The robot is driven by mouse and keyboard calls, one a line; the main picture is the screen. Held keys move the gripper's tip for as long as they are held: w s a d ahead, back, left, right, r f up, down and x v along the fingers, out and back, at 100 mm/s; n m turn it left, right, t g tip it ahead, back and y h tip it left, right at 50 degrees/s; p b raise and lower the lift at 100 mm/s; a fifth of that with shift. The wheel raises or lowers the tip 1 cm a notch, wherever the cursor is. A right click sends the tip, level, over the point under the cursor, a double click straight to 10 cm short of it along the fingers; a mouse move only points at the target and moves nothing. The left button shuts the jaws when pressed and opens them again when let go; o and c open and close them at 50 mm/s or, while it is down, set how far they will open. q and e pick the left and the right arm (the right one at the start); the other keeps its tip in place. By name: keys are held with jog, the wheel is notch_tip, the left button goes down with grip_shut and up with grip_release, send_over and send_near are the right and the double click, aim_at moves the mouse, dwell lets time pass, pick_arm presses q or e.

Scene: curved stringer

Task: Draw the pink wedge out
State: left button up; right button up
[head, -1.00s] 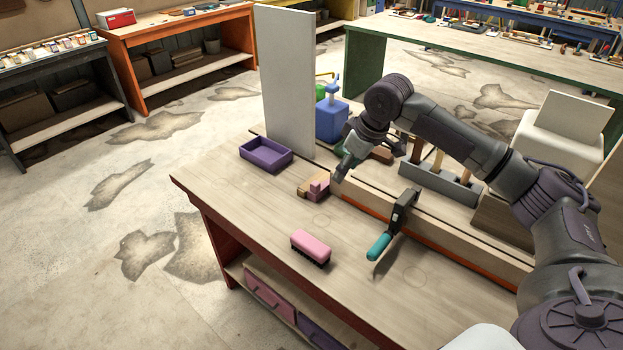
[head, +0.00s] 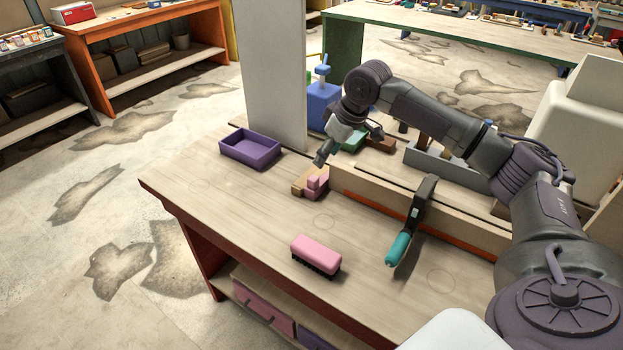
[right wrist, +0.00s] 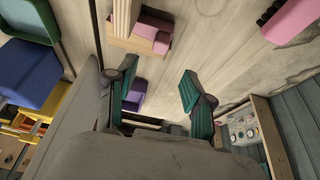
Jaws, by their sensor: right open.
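The pink wedge (head: 318,181) is a small stepped pink block on the workbench, against a light wooden piece (head: 303,183) at the end of the long wooden beam. In the right wrist view the wedge (right wrist: 152,32) shows near the top, beside the wooden piece. My right gripper (head: 321,157) is just above and behind the wedge in the head view, apart from it. Its teal fingers (right wrist: 158,92) are spread with nothing held between them. My left gripper is not in view.
A purple tray (head: 250,148) stands left of the wedge, beside a tall grey panel (head: 270,80). A pink brush (head: 316,254) and a teal-handled clamp (head: 399,247) are nearer the front. The blue container (head: 322,104) is behind. Bare bench top lies between wedge and brush.

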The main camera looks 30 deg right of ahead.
aim_at(313, 178)
jog(key=x, duration=1.1)
jog(key=shift+p, duration=0.3)
jog(key=shift+r, duration=0.1)
grip_shut()
